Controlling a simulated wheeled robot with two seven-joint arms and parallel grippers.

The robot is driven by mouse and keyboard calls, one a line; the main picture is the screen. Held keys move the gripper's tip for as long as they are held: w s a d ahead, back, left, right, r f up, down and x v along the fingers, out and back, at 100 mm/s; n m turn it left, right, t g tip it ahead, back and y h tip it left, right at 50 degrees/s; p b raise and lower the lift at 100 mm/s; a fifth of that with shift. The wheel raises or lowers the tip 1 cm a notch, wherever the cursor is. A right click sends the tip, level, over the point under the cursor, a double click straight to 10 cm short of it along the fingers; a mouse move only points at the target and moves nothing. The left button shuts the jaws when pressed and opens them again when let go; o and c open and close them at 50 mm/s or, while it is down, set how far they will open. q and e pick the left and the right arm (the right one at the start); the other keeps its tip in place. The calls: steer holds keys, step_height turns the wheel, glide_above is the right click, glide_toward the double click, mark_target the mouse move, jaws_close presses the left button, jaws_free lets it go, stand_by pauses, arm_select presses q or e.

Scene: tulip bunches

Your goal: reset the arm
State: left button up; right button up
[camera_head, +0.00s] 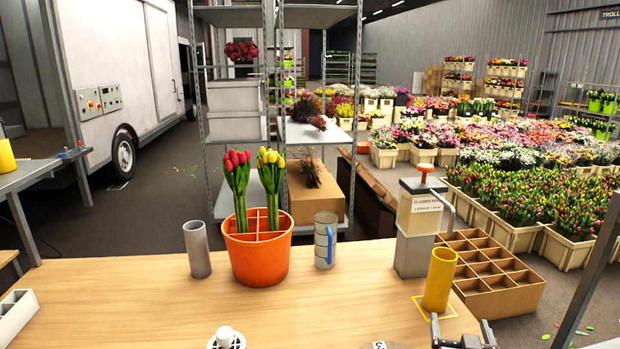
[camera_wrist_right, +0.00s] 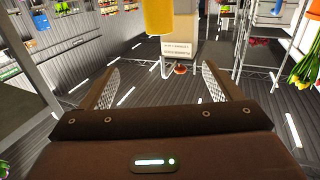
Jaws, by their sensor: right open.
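My right gripper (camera_head: 463,332) is at the bottom edge of the head view, near the front of the wooden table (camera_head: 330,290), with its fingers apart. In the right wrist view my gripper (camera_wrist_right: 162,85) is open, with nothing between its fingers. A yellow cylinder (camera_head: 440,279) stands upright on the table inside a yellow outline, beyond the right gripper; it also shows at the top of the wrist view (camera_wrist_right: 172,16). My left gripper is not in view. An orange divided bucket (camera_head: 258,262) holds red tulips (camera_head: 237,180) and yellow tulips (camera_head: 271,178).
A grey cylinder (camera_head: 197,250), a clear jug with blue handle (camera_head: 325,242) and a grey dispenser (camera_head: 414,228) stand along the table's far side. A brown compartment crate (camera_head: 497,281) sits at the right. The middle of the table is clear.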

steer(key=a+f+g, duration=0.1)
steer(key=s+a+f, duration=0.1)
steer(key=s+a+f+g+y, duration=0.1)
steer(key=f, duration=0.1)
steer(key=shift+g, duration=0.3)
steer(key=s+a+f+g+y, duration=0.1)
steer(key=s+a, duration=0.1)
steer(key=s, duration=0.1)
steer(key=s+a+f+n+g+y, duration=0.1)
steer(key=s+a+f+g, duration=0.1)
steer(key=s, duration=0.2)
steer(key=s+a+f+n+g, duration=0.1)
steer(key=s+a+f+g, duration=0.1)
steer(key=s, duration=0.1)
steer(key=shift+s+y, duration=0.15)
steer(key=shift+y, duration=0.25)
steer(key=s+a+n+g, duration=0.3)
steer(key=s+g, duration=0.3)
steer(key=s, duration=0.9)
step_height(320, 180, down, 31)
steer(key=s+g, duration=0.1)
steer(key=s, duration=0.1)
steer(key=s+d+f, duration=0.2)
steer(key=s+f, duration=0.7)
steer(key=s+d+f+g, duration=0.1)
steer(key=s+f, duration=0.7)
steer(key=s, duration=0.2)
steer(key=shift+d+f+g+y, duration=0.3)
steer(key=shift+d+f, duration=0.1)
